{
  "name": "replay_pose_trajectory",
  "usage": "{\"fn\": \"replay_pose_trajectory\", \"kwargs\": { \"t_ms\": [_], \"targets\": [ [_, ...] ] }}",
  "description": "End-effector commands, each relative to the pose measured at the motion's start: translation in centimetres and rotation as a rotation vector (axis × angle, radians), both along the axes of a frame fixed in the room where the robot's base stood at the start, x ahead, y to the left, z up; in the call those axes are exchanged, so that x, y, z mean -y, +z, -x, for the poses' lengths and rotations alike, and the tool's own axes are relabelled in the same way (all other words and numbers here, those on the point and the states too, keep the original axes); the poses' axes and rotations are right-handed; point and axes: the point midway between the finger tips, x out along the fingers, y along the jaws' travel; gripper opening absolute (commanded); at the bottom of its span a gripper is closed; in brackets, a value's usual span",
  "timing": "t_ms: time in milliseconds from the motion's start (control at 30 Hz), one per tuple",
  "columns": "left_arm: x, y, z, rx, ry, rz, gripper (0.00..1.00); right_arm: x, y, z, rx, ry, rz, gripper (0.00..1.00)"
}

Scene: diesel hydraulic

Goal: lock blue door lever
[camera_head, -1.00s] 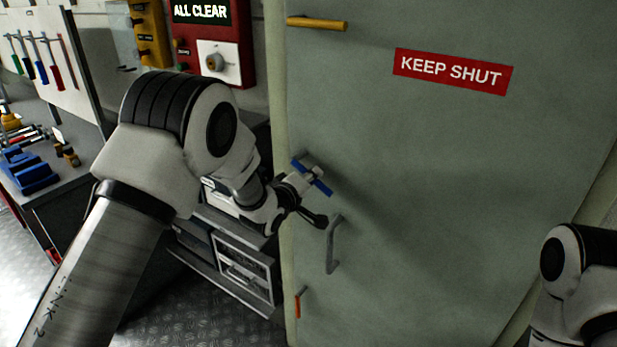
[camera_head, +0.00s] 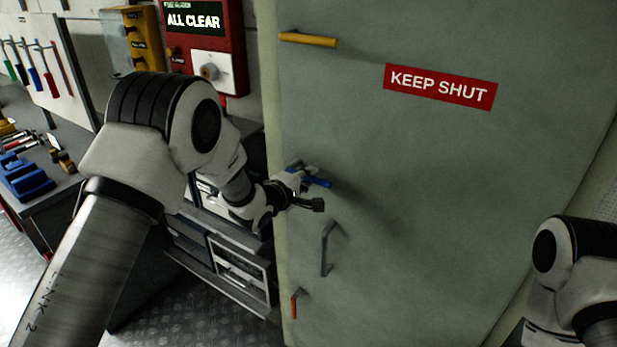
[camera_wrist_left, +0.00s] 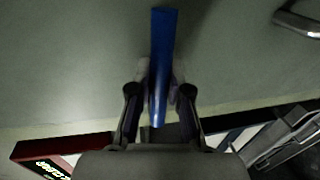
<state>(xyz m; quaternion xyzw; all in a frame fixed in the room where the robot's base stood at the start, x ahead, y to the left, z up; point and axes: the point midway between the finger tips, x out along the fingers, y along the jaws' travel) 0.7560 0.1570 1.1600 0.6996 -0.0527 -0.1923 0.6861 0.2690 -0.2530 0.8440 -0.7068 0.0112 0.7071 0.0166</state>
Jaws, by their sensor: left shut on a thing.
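The blue lever (camera_head: 319,182) is on the left edge of the grey-green door (camera_head: 420,190), between a yellow lever above and an orange-red one below. In the head view it lies close to level, tilted slightly down to the right. My left gripper (camera_head: 304,190) is at the lever, partly hiding it. In the left wrist view the blue lever (camera_wrist_left: 164,45) runs between the two fingers of my left gripper (camera_wrist_left: 159,92), which are shut on it. My right arm shows at the lower right; its gripper is out of view.
A yellow lever (camera_head: 309,39) sits near the door top and an orange-red lever (camera_head: 294,305) low down. A grey handle (camera_head: 326,248) stands out just below my left gripper. A workbench with tools and a red panel (camera_head: 206,50) are left of the door.

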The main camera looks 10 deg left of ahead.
Motion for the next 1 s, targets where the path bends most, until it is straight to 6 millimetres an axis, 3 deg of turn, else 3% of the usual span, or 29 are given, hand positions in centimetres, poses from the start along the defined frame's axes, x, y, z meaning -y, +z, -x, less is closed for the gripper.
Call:
{"fn": "replay_pose_trajectory", "kwargs": {
  "t_ms": [233, 267, 300, 333, 733, 1000],
  "targets": [
    [-0.1, 0.2, -0.1, 0.005, 0.002, 0.004, 0.00, 0.0, 0.0, 0.0, 0.000, 0.000, 0.000, 0.40],
    [-0.1, 0.3, -0.1, 0.005, 0.002, 0.004, 0.28, 0.0, 0.0, 0.0, 0.000, 0.000, 0.000, 0.40],
    [0.0, 0.2, -0.1, 0.004, 0.001, 0.002, 0.42, 0.0, 0.0, 0.0, 0.000, 0.000, 0.000, 0.40],
    [0.0, 0.2, -0.1, 0.004, 0.001, 0.002, 0.43, 0.0, 0.0, 0.0, 0.000, 0.000, 0.000, 0.40],
    [-0.4, 0.3, 0.9, 0.001, 0.001, 0.000, 0.43, 0.0, 0.0, 0.0, 0.000, 0.000, 0.000, 0.40],
    [-2.7, 1.6, 6.8, 0.001, 0.004, 0.004, 0.43, 0.0, 0.0, 0.0, 0.000, 0.000, 0.000, 0.40]
  ]
}}
